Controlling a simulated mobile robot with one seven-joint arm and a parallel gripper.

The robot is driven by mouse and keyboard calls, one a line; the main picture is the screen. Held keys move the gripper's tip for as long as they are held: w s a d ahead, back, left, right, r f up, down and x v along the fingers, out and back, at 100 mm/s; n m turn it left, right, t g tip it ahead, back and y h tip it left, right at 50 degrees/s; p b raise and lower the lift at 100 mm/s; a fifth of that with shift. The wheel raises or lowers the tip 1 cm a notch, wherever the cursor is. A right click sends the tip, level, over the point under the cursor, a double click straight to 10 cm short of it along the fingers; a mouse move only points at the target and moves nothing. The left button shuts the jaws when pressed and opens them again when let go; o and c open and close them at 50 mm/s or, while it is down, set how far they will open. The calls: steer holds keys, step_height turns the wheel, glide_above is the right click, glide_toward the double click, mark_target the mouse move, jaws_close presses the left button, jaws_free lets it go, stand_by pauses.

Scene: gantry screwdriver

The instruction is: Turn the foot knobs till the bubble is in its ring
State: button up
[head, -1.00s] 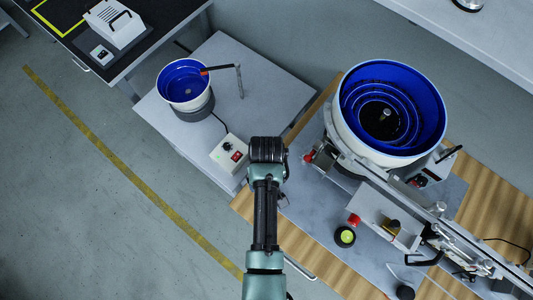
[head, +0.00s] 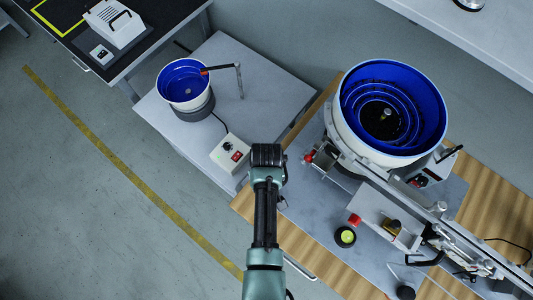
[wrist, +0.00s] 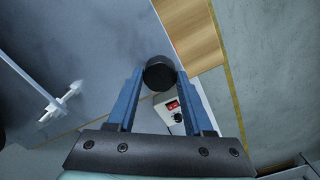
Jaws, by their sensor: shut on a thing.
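In the wrist view my gripper (wrist: 160,78) is shut on a round black foot knob (wrist: 160,72), with one blue finger on each side. In the head view my arm's end (head: 266,158) is over the near left corner of the grey plate (head: 310,205) and hides this knob. The round level (head: 345,236), yellow-green in a black rim, sits on the plate. Its bubble is too small to place against the ring. Another black foot knob (head: 405,292) shows at the plate's near right.
A large blue-lined bowl (head: 432,95) stands on the plate, with a metal rail (head: 440,220) running to the lower right. A red knob (head: 354,219) is near the level. A side table (head: 225,60) carries a smaller bowl (head: 185,85) and a switch box (head: 231,153), left of my arm.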

jaws_close()
steer(key=m+p, duration=0.1)
steer(key=m, duration=0.4)
steer(key=shift+r+m+p, duration=0.1)
steer(key=shift+m+p, duration=0.2)
steer(key=shift+p, duration=0.1)
steer(key=m+p, duration=0.1)
steer(key=m, duration=0.4)
steer(key=m+p, duration=0.1)
steer(key=m, duration=0.4)
steer(key=shift+m, duration=0.4)
steer(key=m, duration=0.5)
steer(key=shift+p, duration=0.3)
steer(key=shift+m, duration=0.4)
